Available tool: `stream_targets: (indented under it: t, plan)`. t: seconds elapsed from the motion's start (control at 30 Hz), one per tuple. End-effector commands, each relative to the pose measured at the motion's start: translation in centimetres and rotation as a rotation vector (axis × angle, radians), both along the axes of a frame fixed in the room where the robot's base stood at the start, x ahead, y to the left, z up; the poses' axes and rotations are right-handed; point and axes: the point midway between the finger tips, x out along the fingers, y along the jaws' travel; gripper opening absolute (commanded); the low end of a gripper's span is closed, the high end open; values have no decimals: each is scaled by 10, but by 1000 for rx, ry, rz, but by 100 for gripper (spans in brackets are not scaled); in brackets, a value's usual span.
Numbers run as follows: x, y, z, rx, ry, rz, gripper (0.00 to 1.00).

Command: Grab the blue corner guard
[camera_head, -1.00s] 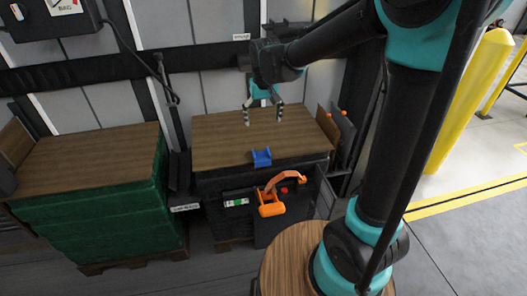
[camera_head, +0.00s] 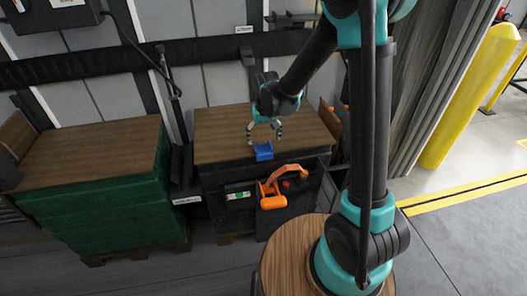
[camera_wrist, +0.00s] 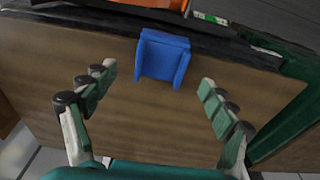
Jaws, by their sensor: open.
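The blue corner guard (camera_head: 263,151) sits at the front edge of the wooden top on the right-hand stack. In the wrist view the corner guard (camera_wrist: 162,57) shows as a blue channel shape at the top middle, beyond the fingertips and between their lines. My gripper (camera_head: 265,132) is open and empty, just behind the corner guard over the wooden top. In the wrist view my gripper (camera_wrist: 158,79) has its fingers spread wide on either side, apart from the guard.
An orange-handled item (camera_head: 270,191) hangs at the stack's front, below the guard. A green-sided stack (camera_head: 95,205) with a wooden top stands to the left. A wall with dark rails is behind. The wooden top (camera_head: 215,128) is otherwise mostly clear.

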Motion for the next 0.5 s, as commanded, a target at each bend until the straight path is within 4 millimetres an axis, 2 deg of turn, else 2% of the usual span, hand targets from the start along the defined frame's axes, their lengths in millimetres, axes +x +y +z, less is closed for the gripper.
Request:
stream_targets:
  t: [0.2, 0.5]
  plan:
    - [3, 2, -29, 0, 0, 0, 84]
    - [4, 2, -39, 0, 0, 0, 84]
